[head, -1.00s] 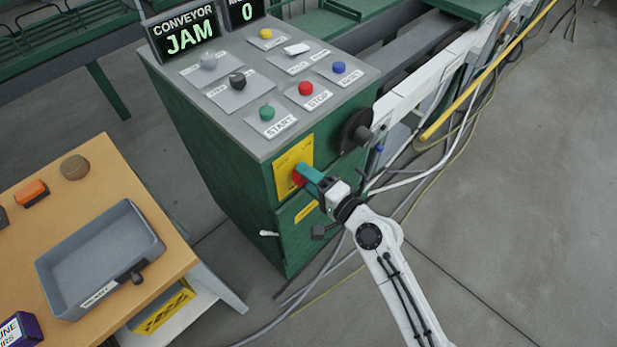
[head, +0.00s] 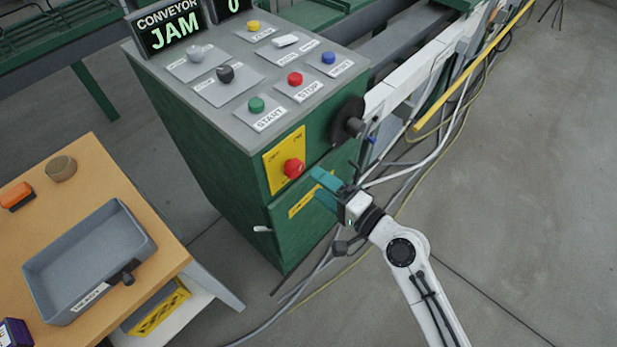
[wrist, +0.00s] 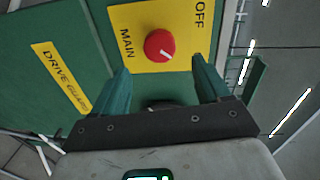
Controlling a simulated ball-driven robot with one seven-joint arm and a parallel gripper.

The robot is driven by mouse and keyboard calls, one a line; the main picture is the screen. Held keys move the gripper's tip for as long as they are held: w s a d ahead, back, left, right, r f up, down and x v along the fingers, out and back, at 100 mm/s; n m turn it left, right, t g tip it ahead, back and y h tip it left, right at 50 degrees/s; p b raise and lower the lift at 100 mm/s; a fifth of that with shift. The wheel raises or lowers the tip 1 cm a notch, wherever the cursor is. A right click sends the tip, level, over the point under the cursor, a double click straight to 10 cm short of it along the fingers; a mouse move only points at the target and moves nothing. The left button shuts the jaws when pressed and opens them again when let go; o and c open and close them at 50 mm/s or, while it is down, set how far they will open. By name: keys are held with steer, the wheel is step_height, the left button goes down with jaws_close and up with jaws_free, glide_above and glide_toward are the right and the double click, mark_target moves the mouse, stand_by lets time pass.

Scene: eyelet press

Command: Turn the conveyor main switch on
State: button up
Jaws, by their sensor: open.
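The main switch is a round red knob (head: 293,168) on a yellow plate (head: 272,183) on the green cabinet's front. In the wrist view the knob (wrist: 160,44) has a small white mark on its lower right edge, and the plate reads MAIN on one side and OFF on the other. An ON label is not legible. My gripper (head: 322,182) is open and empty, to the right of the knob and apart from it. In the wrist view its two teal fingers (wrist: 160,70) point toward the plate, with the knob beyond and between them.
The cabinet top (head: 180,108) carries several buttons and a display (head: 170,27) reading JAM. A black handwheel (head: 347,120) sticks out right of the plate. A grey tray (head: 68,315) lies on the wooden table at left. Cables run along the floor at right.

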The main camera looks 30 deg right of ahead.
steer(key=shift+b+v, duration=0.35)
steer(key=shift+v, duration=1.6)
steer(key=s+a+f+n+g, duration=0.3)
steer(key=s+f+n+g, duration=0.4)
steer(key=f+n+g, duration=0.15)
steer(key=s+d+n+g+h, duration=0.5)
steer(key=s+d+g, duration=0.1)
steer(key=s, duration=0.6)
steer(key=shift+s+d+f+g, duration=0.25)
steer(key=shift+d+f+g, duration=0.15)
steer(key=shift+d, duration=0.3)
